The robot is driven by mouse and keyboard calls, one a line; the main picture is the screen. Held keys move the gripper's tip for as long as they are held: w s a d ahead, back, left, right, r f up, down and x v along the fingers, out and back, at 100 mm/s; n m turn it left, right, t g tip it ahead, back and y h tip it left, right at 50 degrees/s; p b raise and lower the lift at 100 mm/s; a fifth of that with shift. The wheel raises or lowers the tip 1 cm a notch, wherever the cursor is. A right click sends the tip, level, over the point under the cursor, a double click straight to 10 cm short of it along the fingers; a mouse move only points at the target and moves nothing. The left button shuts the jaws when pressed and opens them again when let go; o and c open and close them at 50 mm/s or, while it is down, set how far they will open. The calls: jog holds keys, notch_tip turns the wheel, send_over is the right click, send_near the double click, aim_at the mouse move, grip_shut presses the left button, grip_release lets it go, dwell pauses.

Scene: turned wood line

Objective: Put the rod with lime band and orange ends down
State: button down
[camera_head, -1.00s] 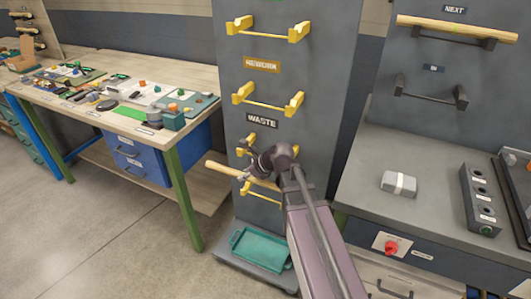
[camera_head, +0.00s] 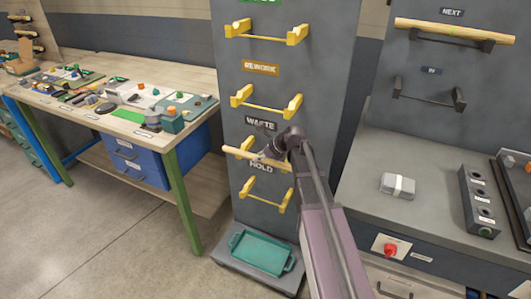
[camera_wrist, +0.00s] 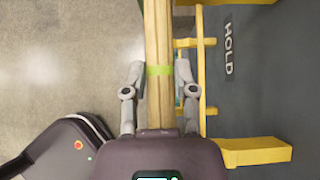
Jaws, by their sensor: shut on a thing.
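The wooden rod (camera_head: 236,152) is in my gripper, in front of the grey rack board between the WASTE and HOLD labels. In the wrist view the rod (camera_wrist: 158,30) runs lengthwise, with its lime band (camera_wrist: 160,71) between the jaws. My gripper (camera_wrist: 159,88) is shut on the rod near this band; in the head view my gripper (camera_head: 268,153) is partly hidden by my arm. The orange ends cannot be made out. The yellow HOLD rack (camera_head: 266,197) is below the rod and looks empty. In the wrist view, yellow rack parts (camera_wrist: 250,151) lie right of the rod.
The REWORK rack (camera_head: 264,103) and another yellow rack (camera_head: 266,33) are above. A teal tray (camera_head: 262,250) stands at the board's foot. A wooden workbench (camera_head: 170,80) is left; a grey bench (camera_head: 420,170) is right, with a rod (camera_head: 455,30) on the NEXT rack.

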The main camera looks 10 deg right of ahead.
jog(key=w+d, duration=0.1)
jog(key=w, duration=0.1)
jog(key=w+d, duration=0.1)
jog(key=w, duration=0.1)
jog(key=shift+d, duration=0.35)
jog(key=shift+w+d+f+b, duration=0.2)
jog(key=shift+f+b, duration=0.1)
jog(key=shift+s+f+b, duration=0.15)
jog(key=shift+f+b, duration=0.35)
jog(key=shift+f, duration=0.2)
jog(key=shift+c, duration=2)
grip_release()
jog(key=shift+r, duration=0.2)
